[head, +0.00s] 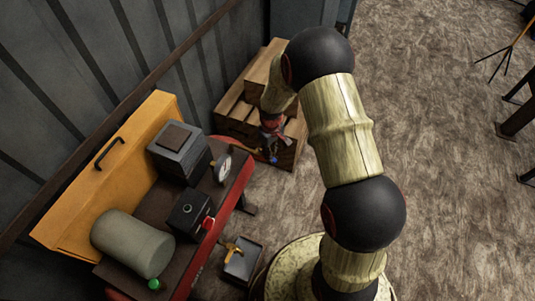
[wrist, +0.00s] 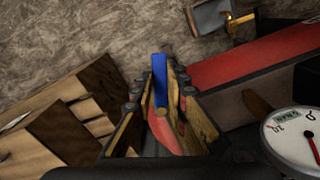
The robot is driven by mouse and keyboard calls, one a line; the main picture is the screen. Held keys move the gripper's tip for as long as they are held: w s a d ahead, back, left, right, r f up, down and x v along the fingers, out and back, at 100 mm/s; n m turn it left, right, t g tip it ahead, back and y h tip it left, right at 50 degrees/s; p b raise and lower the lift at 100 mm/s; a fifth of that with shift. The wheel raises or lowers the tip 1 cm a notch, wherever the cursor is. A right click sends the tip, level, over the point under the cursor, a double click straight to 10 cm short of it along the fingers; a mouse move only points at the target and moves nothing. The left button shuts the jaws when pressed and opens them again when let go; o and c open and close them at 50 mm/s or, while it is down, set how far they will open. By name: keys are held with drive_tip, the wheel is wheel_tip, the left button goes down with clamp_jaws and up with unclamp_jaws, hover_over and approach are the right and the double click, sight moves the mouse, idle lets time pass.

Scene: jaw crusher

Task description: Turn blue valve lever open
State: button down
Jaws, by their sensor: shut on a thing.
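The blue valve lever (wrist: 159,76) stands out between the two fingers of my gripper (wrist: 160,102) in the wrist view. My gripper is shut on it. A brass round piece and a red part (wrist: 163,133) show behind the lever, between the fingers. In the head view my gripper (head: 271,146) reaches down beside the red bench's far end, in front of the wooden crates. Only a small bit of blue (head: 273,158) shows there. The valve body is mostly hidden, and I cannot tell how far the lever is turned.
The red bench (head: 240,180) carries a white dial gauge (head: 223,168), a grey box (head: 180,150), a dark box with a red part (head: 192,213) and a grey-green cylinder (head: 132,243). Stepped wooden crates (head: 232,117) stand by the wall. Open floor (head: 430,120) lies to the right.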

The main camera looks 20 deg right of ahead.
drive_tip(key=shift+w+d+n+p, duration=0.15)
drive_tip(key=shift+w+d+n, duration=0.1)
drive_tip(key=shift+n, duration=0.45)
drive_tip(key=shift+w+d+n+p, duration=0.1)
drive_tip(key=shift+w+d+n, duration=0.15)
drive_tip(key=shift+n, duration=0.45)
drive_tip(key=shift+w+d+n+p, duration=0.15)
drive_tip(key=shift+d+n, duration=0.15)
drive_tip(key=shift+n, duration=0.4)
drive_tip(key=c, duration=1.8)
unclamp_jaws()
drive_tip(key=shift+o, duration=0.2)
drive_tip(key=shift+r, duration=0.1)
wheel_tip(320, 180, up, 12)
